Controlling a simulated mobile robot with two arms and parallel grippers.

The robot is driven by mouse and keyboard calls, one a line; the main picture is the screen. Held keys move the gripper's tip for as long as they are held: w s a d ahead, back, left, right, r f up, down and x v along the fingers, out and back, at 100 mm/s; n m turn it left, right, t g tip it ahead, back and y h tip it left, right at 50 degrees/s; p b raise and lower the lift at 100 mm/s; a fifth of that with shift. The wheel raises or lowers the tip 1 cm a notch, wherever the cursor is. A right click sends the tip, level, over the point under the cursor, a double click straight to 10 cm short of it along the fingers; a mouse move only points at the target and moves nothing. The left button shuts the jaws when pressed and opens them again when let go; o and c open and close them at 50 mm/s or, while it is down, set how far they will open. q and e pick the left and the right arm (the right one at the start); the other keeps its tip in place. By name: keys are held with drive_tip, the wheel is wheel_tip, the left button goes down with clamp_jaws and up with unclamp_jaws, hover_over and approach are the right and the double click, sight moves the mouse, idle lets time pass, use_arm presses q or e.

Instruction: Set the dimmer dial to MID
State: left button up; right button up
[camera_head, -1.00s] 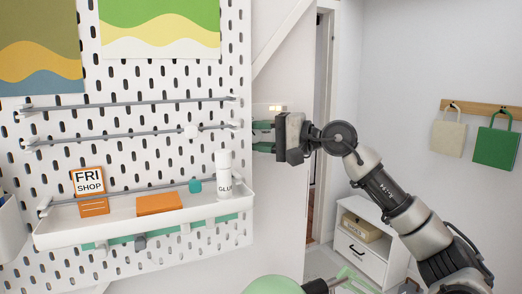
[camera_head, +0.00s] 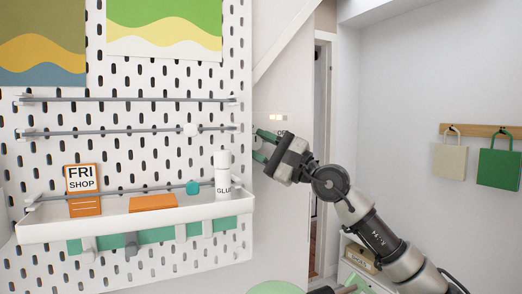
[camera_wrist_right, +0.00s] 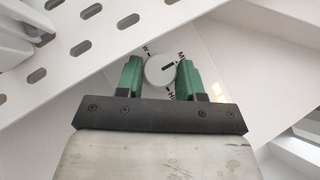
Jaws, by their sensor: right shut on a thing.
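The dimmer dial (camera_wrist_right: 160,70) is a round, pale grey knob with a short dark mark, on a white plate (camera_wrist_right: 204,65). In the wrist view, lettering that looks like W, M and HI rings it, partly covered by the fingers. The mark slants up to the right, roughly towards the M; its exact setting is unclear. My right gripper (camera_wrist_right: 161,77) is shut on the dial, a green finger on each side. In the head view, my right gripper (camera_head: 264,146) is tilted against the wall and hides the dial. My left gripper is not in view.
A white pegboard (camera_head: 120,130) with rails and a shelf tray (camera_head: 120,229) stands just left of my right gripper. A small lit panel (camera_head: 277,117) is above it. A doorway is to the right, with bags (camera_head: 499,168) hanging farther right.

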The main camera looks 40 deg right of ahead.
idle(0.4)
drive_tip(key=o, duration=0.9)
